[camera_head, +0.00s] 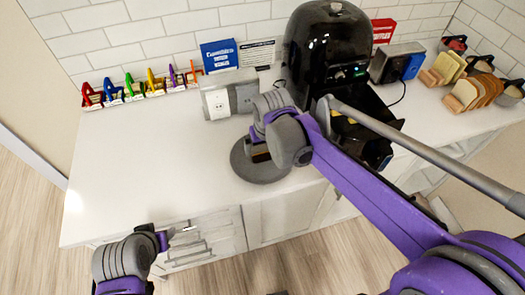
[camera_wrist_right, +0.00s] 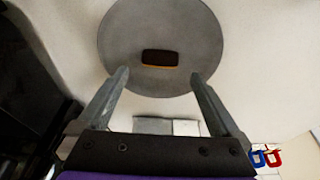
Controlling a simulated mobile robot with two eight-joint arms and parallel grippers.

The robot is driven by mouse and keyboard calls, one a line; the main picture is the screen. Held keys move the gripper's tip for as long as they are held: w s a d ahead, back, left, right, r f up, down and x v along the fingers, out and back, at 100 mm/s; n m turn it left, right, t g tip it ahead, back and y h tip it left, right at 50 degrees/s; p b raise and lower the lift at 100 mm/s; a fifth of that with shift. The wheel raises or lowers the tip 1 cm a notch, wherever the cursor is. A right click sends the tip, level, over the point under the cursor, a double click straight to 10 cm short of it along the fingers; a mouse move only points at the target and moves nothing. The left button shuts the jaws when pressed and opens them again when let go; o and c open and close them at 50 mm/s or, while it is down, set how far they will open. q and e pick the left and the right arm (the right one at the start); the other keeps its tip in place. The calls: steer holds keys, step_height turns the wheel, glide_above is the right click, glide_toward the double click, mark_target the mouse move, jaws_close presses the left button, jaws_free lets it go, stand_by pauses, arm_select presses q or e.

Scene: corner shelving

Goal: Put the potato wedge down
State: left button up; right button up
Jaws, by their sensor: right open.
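The potato wedge (camera_wrist_right: 160,58), a small dark brown block with an orange lower edge, lies on a round grey plate (camera_wrist_right: 125,35) in the right wrist view. In the head view the plate (camera_head: 258,174) is on the white counter, partly hidden by my right arm. My right gripper (camera_wrist_right: 160,75) is open, its fingers apart on either side of the wedge and not touching it in the picture. In the head view my right gripper is mostly hidden behind its own wrist. My left gripper (camera_head: 183,234) is empty in front of the counter's front edge.
A black air fryer (camera_head: 325,45) with its drawer out stands right of the plate. White switch boxes (camera_head: 228,95), coloured clips (camera_head: 125,90) and bread holders (camera_head: 475,90) line the back. The counter's left part is clear.

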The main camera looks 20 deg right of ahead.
steer(key=v, duration=0.6)
steer(key=s+d+f+t, duration=0.1)
steer(key=s+d+f, duration=0.1)
steer(key=s+f, duration=0.2)
steer(key=s+d+f+t, duration=0.1)
steer(key=s+d+f, duration=0.2)
steer(key=s, duration=0.8)
steer(key=shift+f+t, duration=0.3)
steer(key=shift+f, duration=0.25)
